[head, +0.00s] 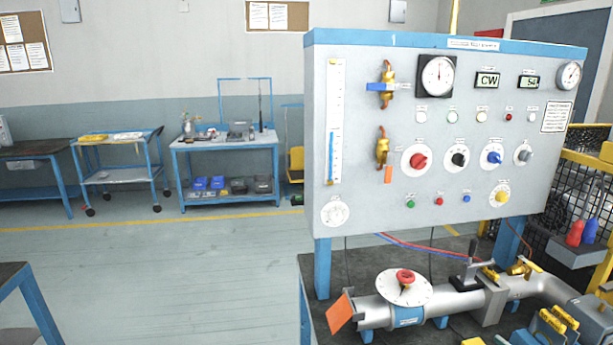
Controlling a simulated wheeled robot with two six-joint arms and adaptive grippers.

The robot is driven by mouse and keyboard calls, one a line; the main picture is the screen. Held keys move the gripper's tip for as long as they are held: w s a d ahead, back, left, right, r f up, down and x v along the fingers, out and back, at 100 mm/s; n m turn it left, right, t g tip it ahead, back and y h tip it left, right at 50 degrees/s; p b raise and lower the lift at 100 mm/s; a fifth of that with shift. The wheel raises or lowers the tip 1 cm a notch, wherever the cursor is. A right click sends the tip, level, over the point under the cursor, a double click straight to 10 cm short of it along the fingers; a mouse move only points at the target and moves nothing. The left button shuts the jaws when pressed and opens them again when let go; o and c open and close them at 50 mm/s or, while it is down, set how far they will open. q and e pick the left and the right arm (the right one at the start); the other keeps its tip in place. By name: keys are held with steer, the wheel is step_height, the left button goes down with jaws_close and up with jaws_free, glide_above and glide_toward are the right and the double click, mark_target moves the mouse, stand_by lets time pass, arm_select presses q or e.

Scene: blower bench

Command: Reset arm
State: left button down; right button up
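No arm or gripper of mine can be made out in the head view. The blower bench stands at the right. Its upright grey control panel (385,205) has a blue top edge and carries dials, coloured knobs, buttons, lamps and two small displays. A round gauge (437,76) sits near its top. Two brass valves are on its left half, the upper one with a blue handle (379,87), the lower one with an orange handle (388,174). Below the panel, a silver pipe (455,302) carries a white dial with a red knob (404,276).
An orange flap (340,312) is at the pipe's left end. Yellow and blue parts (548,326) sit at the lower right, partly cut off. A blue cart (226,140) and a trolley (118,172) stand along the back wall. The floor (170,270) left of the bench is largely clear.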

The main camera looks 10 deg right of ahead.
steer(key=s+d+f+m+g+h, duration=0.1)
steer(key=s+d+f+g+h, duration=0.15)
steer(key=f, duration=0.45)
steer(key=s+d+f+g+h, duration=0.1)
steer(key=s+d+f+h, duration=0.25)
steer(key=f, duration=0.25)
steer(key=s+a+f+m+g, duration=0.1)
steer(key=s+a+f+g, duration=0.15)
steer(key=s+f, duration=0.45)
steer(key=s+a+f+g, duration=0.1)
steer(key=s+f+g, duration=0.2)
steer(key=s+f, duration=0.35)
steer(key=s+a+f+m+g, duration=0.1)
steer(key=s+a+f+g, duration=0.4)
steer(key=s+a+f, duration=0.55)
steer(key=s+a+f+y, duration=0.1)
steer(key=s+a+f, duration=0.1)
steer(key=s+a, duration=0.2)
steer(key=s+a+f+m+g+y, duration=0.1)
steer(key=s+a, duration=0.3)
steer(key=a, duration=0.6)
steer(key=shift+s+a+f+y, duration=0.2)
steer(key=shift+a+f+y, duration=0.15)
steer(key=shift+f, duration=0.5)
steer(key=shift+d, duration=0.1)
